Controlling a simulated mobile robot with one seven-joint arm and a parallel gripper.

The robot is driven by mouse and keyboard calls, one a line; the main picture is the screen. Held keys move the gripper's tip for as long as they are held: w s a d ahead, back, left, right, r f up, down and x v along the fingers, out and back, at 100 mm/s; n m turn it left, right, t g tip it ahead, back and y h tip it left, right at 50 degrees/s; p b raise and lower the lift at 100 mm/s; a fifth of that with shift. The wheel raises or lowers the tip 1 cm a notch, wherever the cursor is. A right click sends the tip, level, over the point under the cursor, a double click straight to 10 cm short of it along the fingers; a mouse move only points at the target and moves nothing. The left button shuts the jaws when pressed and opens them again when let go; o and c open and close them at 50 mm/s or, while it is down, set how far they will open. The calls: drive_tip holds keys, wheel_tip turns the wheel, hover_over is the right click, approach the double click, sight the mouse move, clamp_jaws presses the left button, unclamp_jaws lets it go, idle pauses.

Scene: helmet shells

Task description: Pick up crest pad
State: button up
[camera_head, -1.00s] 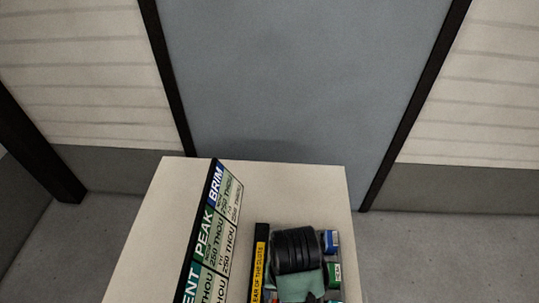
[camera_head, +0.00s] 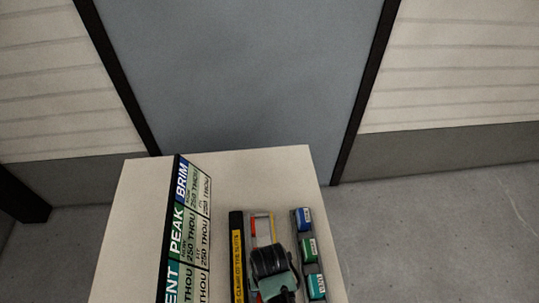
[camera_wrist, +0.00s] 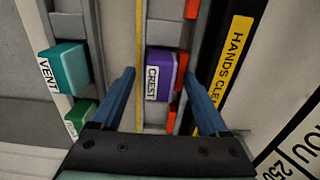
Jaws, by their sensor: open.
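The crest pad is a purple block (camera_wrist: 167,64) with a white label reading CREST, near the middle of the wrist view. It sits in a grey slotted holder. My gripper (camera_wrist: 165,90) is open, with its two blue fingers pointing toward the pad, one on each side of it in the picture. The fingers do not visibly touch the pad. In the head view my gripper (camera_head: 272,285) and dark wrist are over the holder on the table, and the crest pad is not visible there.
A teal VENT block (camera_wrist: 68,68) and a green block (camera_wrist: 81,117) sit left in the wrist view. A black bar with a yellow HANDS CLEAR label (camera_wrist: 233,48) runs along the right. In the head view, a lettered board (camera_head: 188,235) stands on the pale table (camera_head: 130,215).

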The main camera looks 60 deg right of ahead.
clamp_jaws()
idle(0.4)
